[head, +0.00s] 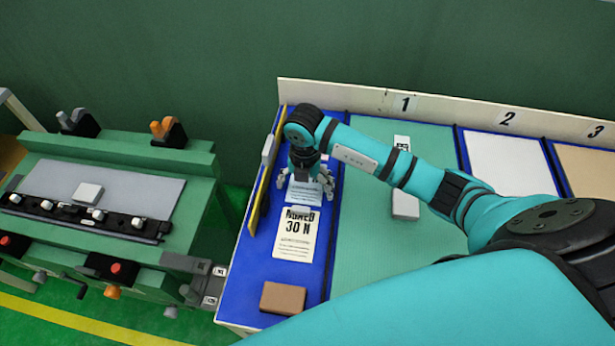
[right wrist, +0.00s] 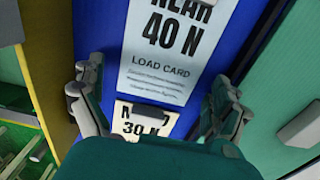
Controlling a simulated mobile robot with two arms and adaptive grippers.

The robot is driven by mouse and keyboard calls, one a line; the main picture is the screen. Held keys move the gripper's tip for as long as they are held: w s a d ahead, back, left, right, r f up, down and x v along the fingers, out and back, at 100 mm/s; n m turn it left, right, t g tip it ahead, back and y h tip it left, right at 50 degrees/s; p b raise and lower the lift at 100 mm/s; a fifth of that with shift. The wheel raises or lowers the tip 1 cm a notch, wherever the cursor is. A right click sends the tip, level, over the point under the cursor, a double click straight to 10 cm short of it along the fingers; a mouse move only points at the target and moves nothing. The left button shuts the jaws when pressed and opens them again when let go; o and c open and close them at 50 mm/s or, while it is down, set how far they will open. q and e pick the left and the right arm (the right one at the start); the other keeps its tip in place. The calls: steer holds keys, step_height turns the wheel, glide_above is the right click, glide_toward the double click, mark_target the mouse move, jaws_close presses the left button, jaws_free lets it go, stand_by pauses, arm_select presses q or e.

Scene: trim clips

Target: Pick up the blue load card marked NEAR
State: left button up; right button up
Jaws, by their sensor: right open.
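The light blue load card (right wrist: 160,62) lies on the blue panel. In the right wrist view its print reads NEAR, 40 N and LOAD CARD, with the top line cut by the picture edge. In the head view the card (head: 304,193) shows partly below my right gripper, which hides some of it. My right gripper (head: 306,184) points down over the card with its fingers open. In the right wrist view the fingers (right wrist: 156,98) stand on either side of the card, with nothing between them. I cannot tell the exact height above it. My left gripper is not in view.
A cream card (head: 296,240) marked 30 N lies just in front of the blue card. A brown block (head: 283,298) sits nearer. A yellow upright strip (head: 258,205) edges the panel's left. A green mat (head: 365,255) lies right; a green machine (head: 120,150) stands left.

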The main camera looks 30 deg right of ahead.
steer(key=shift+f, duration=0.2)
stand_by(0.4)
steer(key=shift+c, duration=0.4)
steer(key=c, duration=0.8)
